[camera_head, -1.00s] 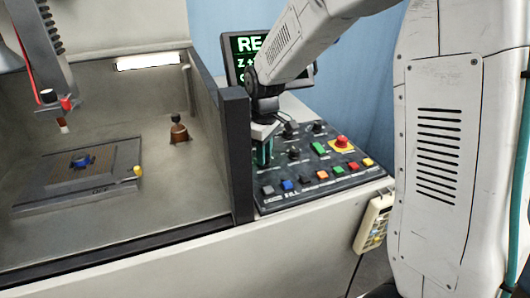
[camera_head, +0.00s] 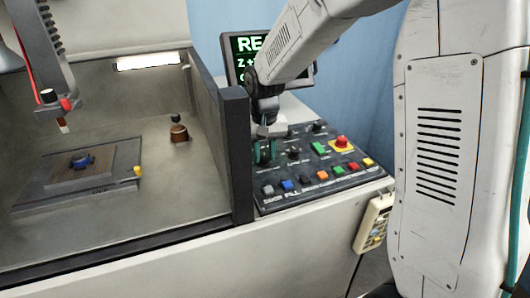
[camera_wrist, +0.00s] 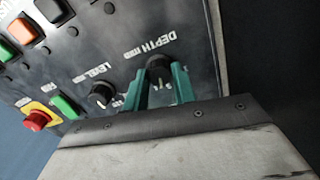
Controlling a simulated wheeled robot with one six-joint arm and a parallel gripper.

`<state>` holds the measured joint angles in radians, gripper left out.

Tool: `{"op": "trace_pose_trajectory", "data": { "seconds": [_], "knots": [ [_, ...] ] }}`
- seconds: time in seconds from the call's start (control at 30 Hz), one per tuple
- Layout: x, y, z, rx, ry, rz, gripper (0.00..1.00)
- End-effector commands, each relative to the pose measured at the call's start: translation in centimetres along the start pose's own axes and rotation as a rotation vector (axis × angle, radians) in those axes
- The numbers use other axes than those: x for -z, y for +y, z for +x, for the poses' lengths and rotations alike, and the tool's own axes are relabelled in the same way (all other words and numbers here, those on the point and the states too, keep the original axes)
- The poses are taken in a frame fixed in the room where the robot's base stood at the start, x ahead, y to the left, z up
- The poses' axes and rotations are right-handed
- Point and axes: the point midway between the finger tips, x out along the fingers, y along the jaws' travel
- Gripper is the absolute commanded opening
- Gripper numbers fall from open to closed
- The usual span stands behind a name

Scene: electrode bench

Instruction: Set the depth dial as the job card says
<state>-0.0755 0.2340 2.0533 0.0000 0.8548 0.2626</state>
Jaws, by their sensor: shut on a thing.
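The depth dial (camera_wrist: 160,72) is a black round knob beside the label "DEPTH mm" in the wrist view. My gripper (camera_wrist: 160,88) has green fingers, one on each side of the dial, and is shut on it. A pale pointer line shows on the knob's near face between the fingers. In the head view my gripper (camera_head: 265,150) is at the panel's left edge and hides the dial. The job card cannot be made out in these views.
The control panel (camera_head: 330,185) carries coloured buttons, a red emergency stop (camera_head: 341,141) and a level knob (camera_wrist: 101,95) close beside my gripper. A dark tank wall (camera_head: 238,150) stands just left. A screen (camera_head: 245,60) reading "RE" and "Z" is behind my arm.

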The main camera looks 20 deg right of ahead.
Motion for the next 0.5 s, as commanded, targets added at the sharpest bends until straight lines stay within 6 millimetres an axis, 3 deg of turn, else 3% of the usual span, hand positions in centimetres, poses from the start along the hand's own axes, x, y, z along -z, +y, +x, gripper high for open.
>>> {"op": "trace_pose_trajectory", "data": {
  "seconds": [0.5],
  "knots": [
    [0.08,-0.02,-0.09,0.001,0.003,0.197,0.04]
  ]
}}
